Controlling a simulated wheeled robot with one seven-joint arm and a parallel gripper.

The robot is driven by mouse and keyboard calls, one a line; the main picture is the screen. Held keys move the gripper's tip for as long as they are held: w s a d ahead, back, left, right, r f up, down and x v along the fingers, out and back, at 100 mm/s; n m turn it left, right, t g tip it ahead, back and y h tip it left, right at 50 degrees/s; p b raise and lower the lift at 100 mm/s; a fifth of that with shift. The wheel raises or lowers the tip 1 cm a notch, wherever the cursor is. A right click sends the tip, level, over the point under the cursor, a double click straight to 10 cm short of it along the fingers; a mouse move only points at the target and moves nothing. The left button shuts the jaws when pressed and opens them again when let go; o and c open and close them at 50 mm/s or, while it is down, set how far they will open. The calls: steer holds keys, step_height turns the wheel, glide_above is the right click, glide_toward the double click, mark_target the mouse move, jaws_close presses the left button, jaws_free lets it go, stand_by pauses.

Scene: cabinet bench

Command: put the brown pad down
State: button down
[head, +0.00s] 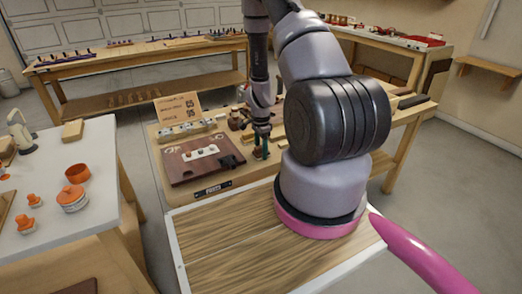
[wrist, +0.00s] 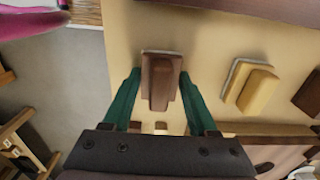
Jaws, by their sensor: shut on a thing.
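The brown pad (wrist: 160,82) is in the middle of the wrist view, a brown block with a raised grip and a pale edge at its top. My gripper (wrist: 160,88) has its green fingers on either side of the pad and is shut on it. The head view shows my gripper (head: 261,150) low over the tan bench top (head: 228,184), right of a dark brown board. The pad is small and partly hidden there. I cannot tell whether its underside touches the bench.
A tan pad (wrist: 256,87) lies right of the brown pad in the wrist view, with another brown block (wrist: 309,94) beyond it. The dark brown board (head: 190,172) bears small pale pieces. A sign (head: 179,107) stands behind. Bare bench shows around the held pad.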

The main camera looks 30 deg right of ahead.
steer(key=shift+f, duration=0.15)
steer(key=shift+c, duration=0.9)
jaws_free()
